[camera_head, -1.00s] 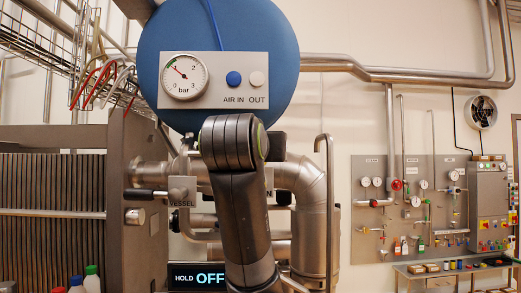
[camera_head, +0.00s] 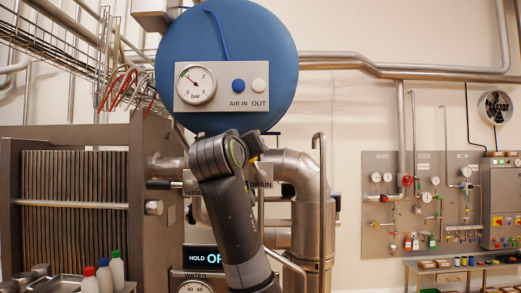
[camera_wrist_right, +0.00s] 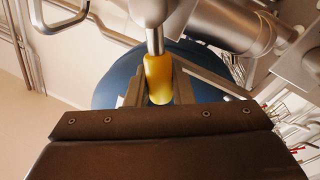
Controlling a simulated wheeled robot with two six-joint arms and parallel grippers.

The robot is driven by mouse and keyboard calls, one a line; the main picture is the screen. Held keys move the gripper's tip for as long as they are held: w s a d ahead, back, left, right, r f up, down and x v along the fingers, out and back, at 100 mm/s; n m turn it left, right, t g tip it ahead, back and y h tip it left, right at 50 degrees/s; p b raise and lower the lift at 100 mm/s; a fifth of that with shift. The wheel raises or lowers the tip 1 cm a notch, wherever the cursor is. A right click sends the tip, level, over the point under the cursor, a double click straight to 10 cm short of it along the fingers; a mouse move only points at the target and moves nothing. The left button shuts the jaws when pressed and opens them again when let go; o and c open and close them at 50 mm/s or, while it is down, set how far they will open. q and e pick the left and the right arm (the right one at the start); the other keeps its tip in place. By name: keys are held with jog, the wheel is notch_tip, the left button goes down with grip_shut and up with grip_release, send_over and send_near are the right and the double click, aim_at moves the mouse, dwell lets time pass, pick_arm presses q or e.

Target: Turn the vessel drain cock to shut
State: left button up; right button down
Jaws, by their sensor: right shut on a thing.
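In the right wrist view, the yellow sleeve (camera_wrist_right: 159,78) on a steel rod sits between the fingers of my right gripper (camera_wrist_right: 158,92), which is shut on it. The rod runs up from the sleeve. In the head view my right arm crosses the centre and hides most of the gripper and the cock. A plate marked DRAIN (camera_head: 262,183) shows partly beside my arm. I cannot tell the cock's exact angle. My left gripper is in neither view.
The blue vessel (camera_head: 228,50) carries a pressure gauge (camera_head: 195,84) with AIR IN and OUT buttons. Steel pipes (camera_head: 312,215) stand close right of my arm. A plate stack (camera_head: 75,175) is at left, with bottles (camera_head: 104,275) below. A HOLD display (camera_head: 203,255) is partly covered.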

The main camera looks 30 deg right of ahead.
jog(key=shift+w+a+f+n+b, duration=0.15)
jog(key=shift+a+f+n+b, duration=0.15)
jog(key=shift+n, duration=0.3)
jog(key=shift+w+a+f+n+t+b, duration=0.1)
jog(key=shift+a+f+n+t+b, duration=0.15)
jog(key=shift+n, duration=0.25)
pick_arm(q)
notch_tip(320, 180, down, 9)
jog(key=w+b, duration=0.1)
jog(key=b, duration=0.6)
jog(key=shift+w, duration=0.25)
pick_arm(e)
notch_tip(320, 180, down, 6)
jog(key=w+a+n+t+y, duration=0.2)
jog(key=n+t, duration=0.1)
jog(key=n, duration=1.1)
jog(key=shift+n+y, duration=0.3)
jog(key=shift+y, duration=0.1)
jog(key=shift+a+f, duration=0.1)
jog(key=shift+f, duration=0.15)
jog(key=c, duration=1.5)
grip_release()
jog(key=shift+s, duration=0.15)
jog(key=shift+o, duration=1.1)
jog(key=shift+s+r, duration=0.1)
jog(key=shift+r, duration=0.05)
